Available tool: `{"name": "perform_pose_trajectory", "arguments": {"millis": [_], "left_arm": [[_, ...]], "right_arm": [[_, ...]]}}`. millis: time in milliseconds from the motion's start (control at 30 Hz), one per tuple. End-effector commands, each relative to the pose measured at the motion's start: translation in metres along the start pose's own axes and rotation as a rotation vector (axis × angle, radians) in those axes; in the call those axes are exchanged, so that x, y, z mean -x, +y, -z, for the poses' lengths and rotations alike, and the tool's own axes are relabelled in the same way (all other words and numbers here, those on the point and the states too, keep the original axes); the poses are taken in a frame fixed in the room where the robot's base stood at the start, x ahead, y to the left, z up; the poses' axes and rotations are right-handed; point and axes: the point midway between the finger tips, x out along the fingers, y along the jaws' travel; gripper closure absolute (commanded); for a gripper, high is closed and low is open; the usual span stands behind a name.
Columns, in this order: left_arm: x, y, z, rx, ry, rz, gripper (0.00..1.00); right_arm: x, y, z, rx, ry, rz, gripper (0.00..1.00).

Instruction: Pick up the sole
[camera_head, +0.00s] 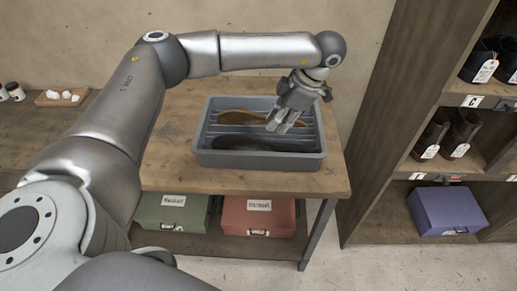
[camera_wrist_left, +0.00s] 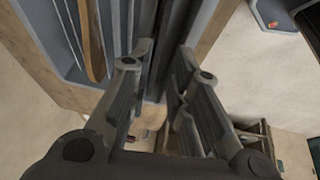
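A grey tray (camera_head: 262,160) with slats inside stands on a wooden table. A tan-brown sole (camera_head: 240,117) lies along its back and a dark grey sole (camera_head: 238,143) along its front. My left gripper (camera_head: 282,125) points down over the right half of the tray, in front of the brown sole's right end. In the left wrist view its fingers (camera_wrist_left: 163,52) are apart with nothing clearly held between them. The brown sole (camera_wrist_left: 93,40) shows there left of the fingers. I cannot tell how high the fingertips are above the slats. My right gripper is not in view.
A green box (camera_head: 173,211) and a red box (camera_head: 258,216) sit on the shelf under the table. A wooden rack with boots (camera_head: 430,137) and a purple box (camera_head: 447,209) stands at the right. A board with small white items (camera_head: 62,97) lies at the left.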

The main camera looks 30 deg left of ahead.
Motion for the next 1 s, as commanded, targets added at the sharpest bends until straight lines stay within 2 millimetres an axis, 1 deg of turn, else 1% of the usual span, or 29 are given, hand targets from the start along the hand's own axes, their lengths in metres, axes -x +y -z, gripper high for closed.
{"name": "perform_pose_trajectory", "arguments": {"millis": [67, 300, 467, 567, 700, 800, 900, 1000], "left_arm": [[-0.006, 0.003, 0.005, 0.006, 0.017, -0.004, 0.81], [-0.043, 0.002, 0.005, 0.005, 0.015, -0.002, 0.81], [-0.055, 0.002, 0.005, 0.004, 0.013, -0.003, 0.81], [-0.063, 0.001, 0.007, 0.004, 0.014, -0.002, 0.81], [-0.083, -0.002, 0.01, 0.004, 0.014, -0.001, 0.81], [-0.098, -0.001, 0.009, 0.005, 0.014, -0.001, 0.81], [-0.105, -0.001, 0.009, 0.005, 0.012, -0.002, 0.81], [-0.107, -0.001, 0.008, 0.005, 0.011, -0.003, 0.81]], "right_arm": [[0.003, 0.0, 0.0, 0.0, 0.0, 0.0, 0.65], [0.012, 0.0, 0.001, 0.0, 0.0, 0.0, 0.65], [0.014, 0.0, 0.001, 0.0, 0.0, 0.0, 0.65], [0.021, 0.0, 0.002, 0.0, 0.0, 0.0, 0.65], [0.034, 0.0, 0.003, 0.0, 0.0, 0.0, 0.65], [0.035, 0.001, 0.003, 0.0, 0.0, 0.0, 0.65], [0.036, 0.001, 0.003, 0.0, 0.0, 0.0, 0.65], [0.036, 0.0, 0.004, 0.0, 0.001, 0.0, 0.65]]}}
